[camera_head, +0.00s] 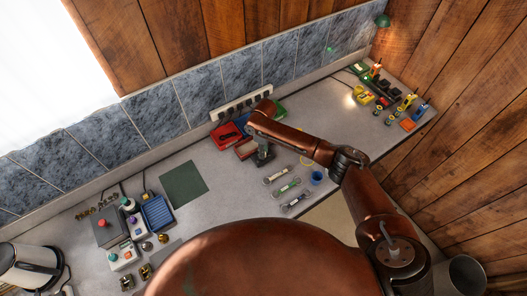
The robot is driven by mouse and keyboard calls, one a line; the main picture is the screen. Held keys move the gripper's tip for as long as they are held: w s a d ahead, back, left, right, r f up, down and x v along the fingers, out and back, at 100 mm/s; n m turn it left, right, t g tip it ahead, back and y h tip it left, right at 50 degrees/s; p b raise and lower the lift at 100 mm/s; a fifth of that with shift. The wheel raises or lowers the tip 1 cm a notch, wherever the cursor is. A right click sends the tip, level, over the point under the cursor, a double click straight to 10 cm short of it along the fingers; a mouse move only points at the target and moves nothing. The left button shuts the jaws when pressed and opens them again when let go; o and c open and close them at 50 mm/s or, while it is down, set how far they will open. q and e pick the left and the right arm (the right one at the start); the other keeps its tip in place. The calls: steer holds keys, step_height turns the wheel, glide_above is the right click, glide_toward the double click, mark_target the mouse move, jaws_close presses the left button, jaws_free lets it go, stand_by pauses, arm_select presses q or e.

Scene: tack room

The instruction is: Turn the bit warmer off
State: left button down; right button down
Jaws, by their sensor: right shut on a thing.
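My right gripper (263,156) points down over the back middle of the grey counter (222,193), beside a small reddish-brown box (245,150). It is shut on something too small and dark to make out. The box stands just left of the fingers; I cannot tell whether they touch it. I cannot tell for sure which device is the bit warmer. Candidates at the left are a dark box with a red knob (106,229), a blue ribbed unit (157,213) and a pale control box with coloured buttons (121,258). My left gripper is out of view.
A red case (226,137) and a power strip (241,106) are behind the gripper. A green mat (184,185) lies left. A kettle (30,267) stands at far left; coloured tools (382,88) fill the far right.

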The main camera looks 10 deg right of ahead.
stand_by(0.3)
steer(key=c, duration=1.7)
jaws_free()
steer(key=r, duration=1.2)
steer(key=shift+w+d, duration=0.1)
steer(key=shift+w, duration=0.15)
